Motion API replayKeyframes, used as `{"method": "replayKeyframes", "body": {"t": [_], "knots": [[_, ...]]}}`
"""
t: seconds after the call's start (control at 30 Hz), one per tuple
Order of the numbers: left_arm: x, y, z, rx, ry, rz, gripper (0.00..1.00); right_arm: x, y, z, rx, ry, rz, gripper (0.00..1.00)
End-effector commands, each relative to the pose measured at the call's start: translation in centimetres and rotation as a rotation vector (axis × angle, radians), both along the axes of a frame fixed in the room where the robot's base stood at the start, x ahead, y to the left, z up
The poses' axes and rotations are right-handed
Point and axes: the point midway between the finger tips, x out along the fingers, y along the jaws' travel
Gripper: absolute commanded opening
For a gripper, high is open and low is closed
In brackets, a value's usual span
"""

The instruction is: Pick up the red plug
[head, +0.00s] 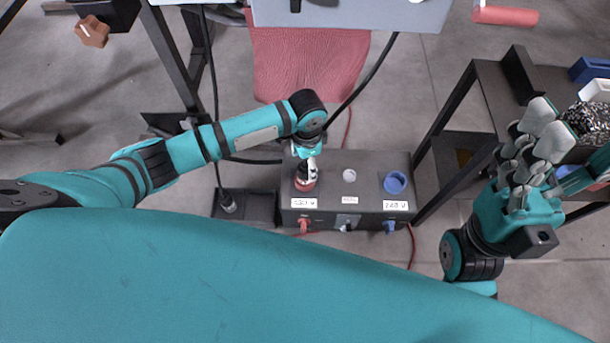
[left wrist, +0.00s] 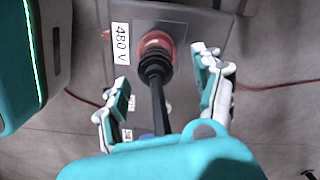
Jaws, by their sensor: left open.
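The red plug (head: 304,184) stands at the left end of the grey box's top, by a "480 V" label. In the left wrist view it shows as a red ring (left wrist: 157,42) around a black ribbed body with a black cable running toward the camera. My left gripper (head: 307,167) is over the plug and partly hides it in the head view. In the left wrist view its fingers (left wrist: 160,68) are open, one on each side of the black body and cable, with gaps visible. My right gripper (head: 535,145) is far right, away from the box; its jaw opening is unclear.
The grey box (head: 330,168) also has a pale round socket (head: 349,175) and a blue one (head: 395,182). Red and blue connectors are on its front. A dark table (head: 490,90) with containers stands at right. A red chair-like panel (head: 305,60) and black cables lie behind the box.

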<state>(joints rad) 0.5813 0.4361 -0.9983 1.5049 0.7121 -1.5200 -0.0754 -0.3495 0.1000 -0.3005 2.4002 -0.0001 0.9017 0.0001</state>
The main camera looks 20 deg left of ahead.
Motion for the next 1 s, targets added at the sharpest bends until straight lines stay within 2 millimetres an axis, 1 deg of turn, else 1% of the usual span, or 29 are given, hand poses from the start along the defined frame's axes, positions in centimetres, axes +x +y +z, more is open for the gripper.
{"method": "replayKeyframes", "body": {"t": [0.03, 0.07, 0.2, 0.33, 0.57, 1.0], "knots": [[-0.3, 0.1, -1.5, 0.002, 0.003, 0.0, 0.68, 0.0, 0.0, -1.2, 0.0, 0.001, 0.0, 0.69], [-0.4, 0.2, -2.0, 0.002, 0.003, 0.0, 0.68, 0.1, 0.0, -1.5, -0.001, -0.002, -0.001, 0.69], [-0.6, 0.2, -3.9, 0.002, 0.001, 0.001, 0.68, 0.5, 0.1, -0.8, -0.004, -0.053, -0.004, 0.69], [-0.6, 0.2, -4.6, 0.002, 0.0, 0.0, 0.68, 0.7, 0.2, -0.3, -0.007, -0.07, -0.004, 0.69], [-0.6, 0.2, -4.5, 0.002, 0.001, 0.001, 0.68, 0.7, 0.2, -0.1, -0.008, -0.07, -0.004, 0.69], [-0.6, 0.2, -4.4, 0.001, 0.001, 0.001, 0.1, 0.7, 0.2, -0.1, -0.008, -0.071, -0.004, 0.69]]}}
